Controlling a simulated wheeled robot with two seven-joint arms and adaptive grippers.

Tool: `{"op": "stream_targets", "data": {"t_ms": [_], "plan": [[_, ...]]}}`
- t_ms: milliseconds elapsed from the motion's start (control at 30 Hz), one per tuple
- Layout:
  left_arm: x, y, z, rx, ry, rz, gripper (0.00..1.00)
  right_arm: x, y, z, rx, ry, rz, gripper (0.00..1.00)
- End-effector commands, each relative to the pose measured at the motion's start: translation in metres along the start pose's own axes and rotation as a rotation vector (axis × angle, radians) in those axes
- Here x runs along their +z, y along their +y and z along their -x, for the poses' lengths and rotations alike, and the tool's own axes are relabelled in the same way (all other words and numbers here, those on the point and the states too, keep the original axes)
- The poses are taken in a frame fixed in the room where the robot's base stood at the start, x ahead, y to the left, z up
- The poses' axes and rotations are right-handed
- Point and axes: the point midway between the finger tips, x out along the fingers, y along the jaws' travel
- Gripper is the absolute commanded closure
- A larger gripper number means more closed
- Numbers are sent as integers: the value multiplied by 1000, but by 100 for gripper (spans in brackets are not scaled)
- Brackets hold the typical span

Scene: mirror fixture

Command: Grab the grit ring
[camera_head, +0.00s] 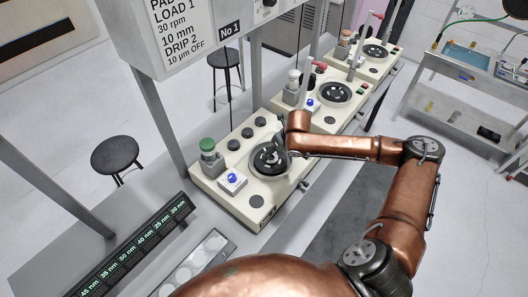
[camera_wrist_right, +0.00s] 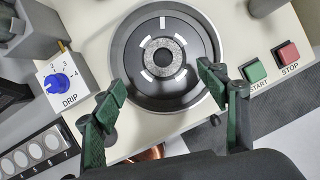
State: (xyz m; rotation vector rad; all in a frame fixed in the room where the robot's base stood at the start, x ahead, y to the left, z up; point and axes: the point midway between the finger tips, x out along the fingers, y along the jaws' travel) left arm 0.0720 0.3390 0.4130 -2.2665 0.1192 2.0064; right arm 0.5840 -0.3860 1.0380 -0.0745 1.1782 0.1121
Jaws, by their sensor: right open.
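A round black platen (camera_wrist_right: 140,80) is set in the cream polishing machine (camera_head: 240,205) nearest me; its dark disc (camera_head: 266,162) also shows in the head view. A small grey speckled ring, which looks like the grit ring (camera_wrist_right: 162,71), lies at the disc's middle around a dark centre, with several white marks about it. My right gripper (camera_wrist_right: 163,85) is open above the near side of the platen, its green fingers apart and empty. The ring lies between and just beyond the fingertips in the picture. In the head view my right wrist (camera_head: 298,140) partly covers the platen. My left gripper is not in view.
A blue DRIP knob (camera_wrist_right: 58,84) is left of the platen; green START (camera_wrist_right: 255,72) and red STOP (camera_wrist_right: 287,54) buttons are right. A green-topped post (camera_head: 208,150) stands on the machine. Similar machines (camera_head: 333,95) stand beyond. A lit size rack (camera_head: 135,245) is at lower left.

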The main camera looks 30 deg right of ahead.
Motion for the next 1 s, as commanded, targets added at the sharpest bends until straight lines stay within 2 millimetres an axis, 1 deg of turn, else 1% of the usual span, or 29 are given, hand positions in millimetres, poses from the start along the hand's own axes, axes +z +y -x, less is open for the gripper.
{"op": "stream_targets", "data": {"t_ms": [167,300,400,467,567,700,833,933,1000], "plan": [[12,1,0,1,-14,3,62,3,5,-19,5,4,10,33],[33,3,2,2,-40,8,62,6,7,-33,7,3,15,33],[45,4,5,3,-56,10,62,5,5,-46,8,3,16,33],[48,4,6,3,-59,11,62,5,2,-56,8,2,15,33],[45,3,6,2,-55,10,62,4,1,-70,8,3,15,33],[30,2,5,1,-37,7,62,3,0,-80,6,2,16,33],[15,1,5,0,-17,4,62,3,0,-80,6,1,16,33],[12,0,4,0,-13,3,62,3,-1,-80,6,1,15,33],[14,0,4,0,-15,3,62,3,-1,-80,5,1,15,38]]}}
